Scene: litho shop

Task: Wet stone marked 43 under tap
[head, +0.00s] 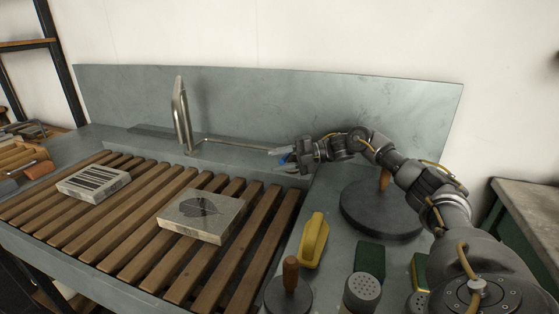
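Two pale stone slabs lie flat on the wooden slats. The left one (94,183) has dark stripes on top; the nearer one (182,216) has a dark leaf picture. I cannot read a number on either. The metal tap (182,112) stands behind the slats, with a long thin lever (235,144) reaching right from its base. Neither stone lies directly at the tap's foot. My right gripper (284,159) is at the lever's far end, beside a small blue part. Its fingers are too small to tell whether they are open or touching the lever. My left gripper is not in view.
The slatted rack (262,250) fills the sink, with a grey splashback (330,105) behind. Right of it are a round dark disc (365,215) with a wooden handle, a yellow tool (314,240), a green block (370,260), a perforated-top can (362,291) and a small handled disc (288,296).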

